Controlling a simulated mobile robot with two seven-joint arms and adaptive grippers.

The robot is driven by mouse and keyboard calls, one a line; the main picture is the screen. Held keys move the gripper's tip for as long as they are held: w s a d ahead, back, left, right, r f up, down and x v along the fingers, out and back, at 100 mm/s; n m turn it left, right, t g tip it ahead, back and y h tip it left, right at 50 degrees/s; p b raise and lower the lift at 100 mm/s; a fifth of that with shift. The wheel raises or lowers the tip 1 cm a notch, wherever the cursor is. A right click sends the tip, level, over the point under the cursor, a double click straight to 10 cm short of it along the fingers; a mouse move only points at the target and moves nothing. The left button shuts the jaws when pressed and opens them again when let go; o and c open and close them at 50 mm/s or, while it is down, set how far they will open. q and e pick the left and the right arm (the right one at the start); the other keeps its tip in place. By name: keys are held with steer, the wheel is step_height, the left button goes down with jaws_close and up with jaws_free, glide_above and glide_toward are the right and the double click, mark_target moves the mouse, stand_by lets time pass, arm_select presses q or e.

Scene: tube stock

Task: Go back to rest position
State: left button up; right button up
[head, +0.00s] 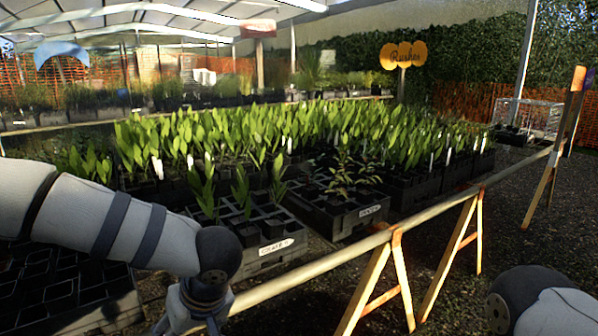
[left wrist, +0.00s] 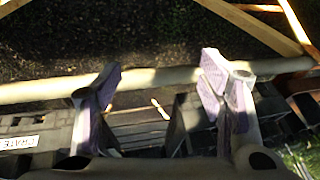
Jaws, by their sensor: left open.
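My left arm comes in from the left in the head view and bends down at the bottom edge, where the gripper itself is cut off. In the left wrist view my left gripper (left wrist: 160,82) is open, its two fingers wide apart with nothing between them.
A wooden rail (head: 310,270) on trestle legs runs diagonally past the plants. Behind it stand a labelled crate (head: 276,246) with seedlings, another labelled crate (head: 370,211), and many potted plants. Mostly empty black trays (head: 60,292) lie at left. Gravel ground (head: 520,230) is open at right.

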arm_select(q)
steer(key=s+a+f+m+t, duration=0.1)
steer(key=s+f+m, duration=0.15)
steer(key=f, duration=0.55)
steer(key=s+a+f+m+t, duration=0.1)
steer(key=s+f, duration=0.3)
steer(key=f, duration=0.3)
steer(key=s+a+f+m+g+h, duration=0.1)
steer(key=s+f+g+h, duration=0.1)
steer(key=s, duration=1.3)
steer(key=s+a+f+m+g+h, duration=0.1)
steer(key=s+g, duration=0.4)
steer(key=s, duration=1.1)
step_height(320, 180, down, 2)
steer(key=shift+a+f+m+h, duration=0.1)
steer(key=shift+a+m+h, duration=0.05)
steer(key=shift+m+h, duration=0.5)
